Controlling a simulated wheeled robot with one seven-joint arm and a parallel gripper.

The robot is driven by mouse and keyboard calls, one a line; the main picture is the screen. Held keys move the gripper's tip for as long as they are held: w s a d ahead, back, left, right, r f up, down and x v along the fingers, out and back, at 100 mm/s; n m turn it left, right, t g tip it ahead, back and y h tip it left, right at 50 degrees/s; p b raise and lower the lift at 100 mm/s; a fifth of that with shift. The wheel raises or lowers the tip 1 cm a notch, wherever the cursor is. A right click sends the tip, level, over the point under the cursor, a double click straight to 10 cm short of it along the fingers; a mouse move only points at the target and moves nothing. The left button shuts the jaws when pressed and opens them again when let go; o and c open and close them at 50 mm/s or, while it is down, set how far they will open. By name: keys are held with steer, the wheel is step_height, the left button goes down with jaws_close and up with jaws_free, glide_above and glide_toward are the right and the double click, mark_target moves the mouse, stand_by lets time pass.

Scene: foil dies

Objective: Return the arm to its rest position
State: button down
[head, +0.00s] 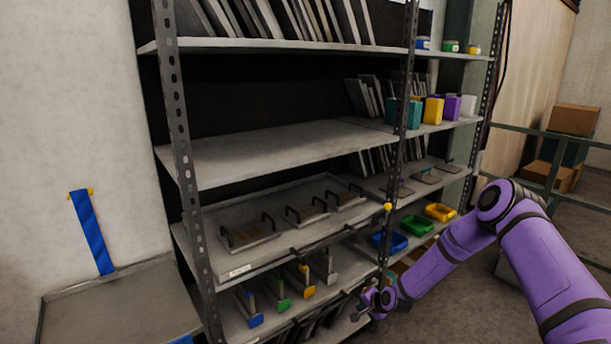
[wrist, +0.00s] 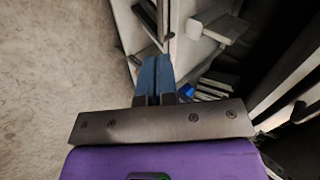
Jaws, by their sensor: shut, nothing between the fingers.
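My purple arm (head: 545,255) reaches in from the right in the head view and bends down toward the lower front of the shelving rack. My gripper (head: 366,306) is at the far end, low beside the rack's front, small and partly hard to make out there. In the wrist view my gripper (wrist: 156,70) shows its two blue fingers pressed together with nothing between them. The fingers point toward the rack's pale edge (wrist: 185,45), and I cannot tell how far apart they are from it.
The metal rack (head: 260,155) holds dies with handles (head: 246,232), coloured bins (head: 422,225) and several coloured-handled tools (head: 282,300) on its lower shelves. A grey table (head: 110,300) stands at the left. A rail (head: 560,195) and cardboard boxes (head: 574,120) are at the right. Bare floor shows below the arm.

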steer(key=s+d+r+n+h, duration=0.2)
steer(key=s+d+r, duration=0.1)
steer(key=r, duration=1.1)
steer(key=s+d+r+n+g+h, duration=0.15)
steer(key=s+r, duration=0.25)
steer(key=r, duration=1.1)
steer(key=s+d+r+n+h, duration=0.1)
steer(key=s+d+r+n, duration=0.2)
steer(key=r, duration=1.1)
steer(key=s+d+r+n+h, duration=0.1)
steer(key=s+d+r, duration=0.1)
steer(key=s+r, duration=1.25)
steer(key=s+d+r+n, duration=0.1)
steer(key=s+r, duration=0.1)
steer(key=s, duration=2)
steer(key=shift+d, duration=0.15)
steer(key=shift+n, duration=0.25)
